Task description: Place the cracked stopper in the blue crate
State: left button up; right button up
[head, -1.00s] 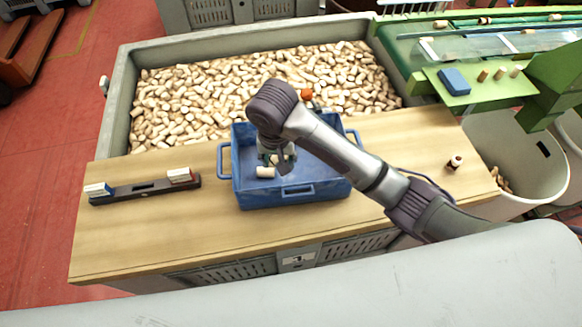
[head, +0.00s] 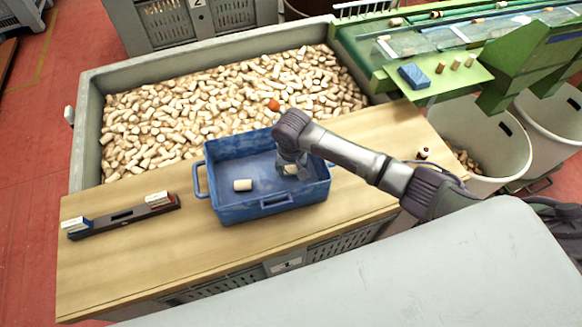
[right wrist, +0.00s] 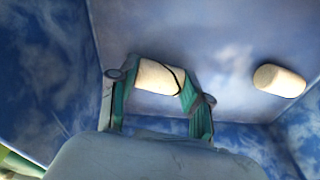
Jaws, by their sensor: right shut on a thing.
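The blue crate (head: 228,208) stands on the wooden tabletop. My right gripper (head: 290,170) is down inside its right half. In the right wrist view, my right gripper (right wrist: 158,85) is shut on a pale stopper with a dark crack line (right wrist: 158,76), its green fingers on both sides. The same cracked stopper (head: 290,169) shows partly at the fingertips in the head view. I cannot tell whether it touches the crate floor. A plain stopper (head: 242,185) lies on the crate floor to the left; it also shows in the right wrist view (right wrist: 279,81). My left gripper is not in view.
A large grey bin (head: 87,125) full of corks, with an orange ball (head: 273,104) on them, lies behind the table. A dark rack (head: 125,217) stands left of the crate. A small red-marked stopper (head: 424,153) stands on the right. Bare wood (head: 130,262) is free in front.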

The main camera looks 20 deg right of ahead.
jog(key=shift+f, duration=0.4)
jog(key=shift+f, duration=0.1)
jog(key=o, duration=0.7)
jog(key=r, duration=0.4)
jog(key=s+r, duration=0.1)
jog(key=r, duration=0.7)
jog(key=shift+s+a+r, duration=0.1)
jog(key=shift+s+a, duration=0.1)
